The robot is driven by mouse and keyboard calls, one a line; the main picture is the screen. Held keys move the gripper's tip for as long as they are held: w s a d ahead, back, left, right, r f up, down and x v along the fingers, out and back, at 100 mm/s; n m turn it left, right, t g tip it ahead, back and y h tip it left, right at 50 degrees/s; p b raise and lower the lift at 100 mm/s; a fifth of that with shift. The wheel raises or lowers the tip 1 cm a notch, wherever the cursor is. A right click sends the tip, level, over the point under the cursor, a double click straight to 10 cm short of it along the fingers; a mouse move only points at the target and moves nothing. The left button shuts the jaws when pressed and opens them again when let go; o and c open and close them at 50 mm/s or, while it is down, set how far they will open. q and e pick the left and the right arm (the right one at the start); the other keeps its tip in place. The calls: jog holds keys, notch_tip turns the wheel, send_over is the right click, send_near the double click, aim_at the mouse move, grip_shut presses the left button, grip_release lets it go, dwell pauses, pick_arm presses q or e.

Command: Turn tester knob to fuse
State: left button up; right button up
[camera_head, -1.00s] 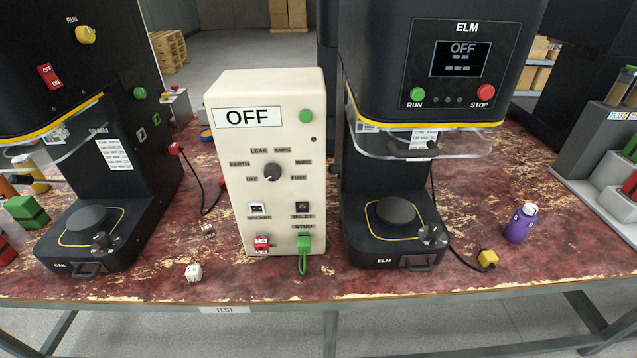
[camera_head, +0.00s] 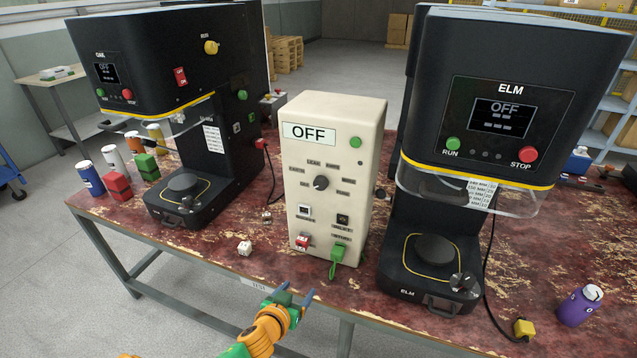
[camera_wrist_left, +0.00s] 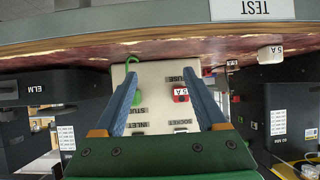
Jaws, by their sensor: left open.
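The cream tester (camera_head: 300,230) stands upright on the table between the two black seamers, its display (camera_head: 308,132) reading OFF. Its dark round knob (camera_head: 321,183) sits mid-panel, ringed by labels including OFF, EARTH, LEAK, AMPS and FUSE. The knob's pointer is too small to read surely. My left gripper (camera_head: 297,291) is open and empty, low in front of the table edge, below and apart from the tester. The left wrist view is upside down and shows the tester's lower panel (camera_wrist_left: 153,100) between the open fingers (camera_wrist_left: 160,78); the knob is hidden there. My right gripper is out of view.
The ELM seamer (camera_head: 400,225) stands close right of the tester, the other seamer (camera_head: 240,130) to its left. A small white block (camera_head: 245,248) lies near the front edge.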

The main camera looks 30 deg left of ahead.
pick_arm(q)
jog(key=w+r+n+t+p, duration=0.1)
jog(key=w+r+t+p, duration=0.2)
jog(key=r, duration=1.2)
jog(key=n+t+y, duration=0.1)
jog(key=n+t, duration=0.1)
jog(key=t, duration=0.1)
send_near(319, 185)
jog(key=w, duration=0.2)
jog(key=x, duration=0.6)
jog(key=shift+a, duration=0.3)
jog(key=shift+w, duration=0.35)
jog(key=shift+s+m, duration=0.1)
jog(key=shift+m, duration=0.2)
grip_shut()
